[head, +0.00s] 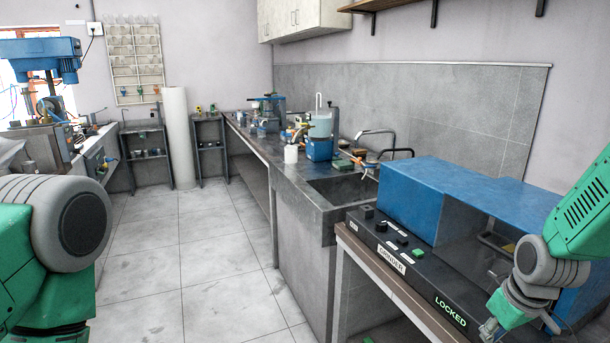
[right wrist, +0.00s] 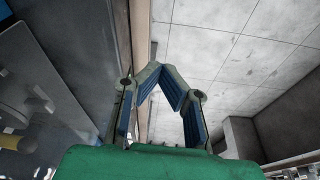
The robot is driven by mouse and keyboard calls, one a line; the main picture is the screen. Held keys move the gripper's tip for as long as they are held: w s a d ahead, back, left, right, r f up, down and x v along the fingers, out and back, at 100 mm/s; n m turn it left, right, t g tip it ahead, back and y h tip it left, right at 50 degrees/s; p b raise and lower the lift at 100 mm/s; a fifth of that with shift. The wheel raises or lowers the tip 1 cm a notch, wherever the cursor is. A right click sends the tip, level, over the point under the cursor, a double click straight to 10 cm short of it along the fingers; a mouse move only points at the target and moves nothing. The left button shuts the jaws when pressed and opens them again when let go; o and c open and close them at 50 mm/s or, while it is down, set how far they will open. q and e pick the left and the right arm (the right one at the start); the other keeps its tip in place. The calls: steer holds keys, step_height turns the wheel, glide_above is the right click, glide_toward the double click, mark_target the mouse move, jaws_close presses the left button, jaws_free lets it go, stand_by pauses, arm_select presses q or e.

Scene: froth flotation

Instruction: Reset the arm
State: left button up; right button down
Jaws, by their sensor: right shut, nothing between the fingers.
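My right arm comes in from the right in the head view, and its gripper (head: 518,326) hangs low at the right, in front of the grinder (head: 400,262). In the right wrist view the fingers of the right gripper (right wrist: 164,74) lean together at their tips, with nothing held between them. Below them this view shows the tiled floor and a long edge. My left arm shows large at the left of the head view, but its gripper is out of view.
The grinder has a blue cover (head: 440,195) and a panel reading "LOCKED". A sink (head: 345,188) and a counter with a blue-based device (head: 320,148) run beyond it. A drill press (head: 40,60) stands at the left. The tiled floor (head: 200,265) between is clear.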

steer(key=s+a+f+m+g+b, duration=0.1)
steer(key=s+a+f+b, duration=0.15)
steer(key=s+f, duration=0.45)
steer(key=s+a+f+b, duration=0.1)
steer(key=s+f+b, duration=0.25)
steer(key=f, duration=0.75)
steer(key=s+a+f+b, duration=0.2)
steer(key=s+f, duration=0.4)
steer(key=s, duration=0.2)
steer(key=s+a+f+m+g+b, duration=0.1)
steer(key=s+a+f+b, duration=0.1)
steer(key=s+f, duration=0.4)
steer(key=s+b, duration=0.1)
steer(key=s, duration=0.2)
steer(key=shift+s, duration=0.15)
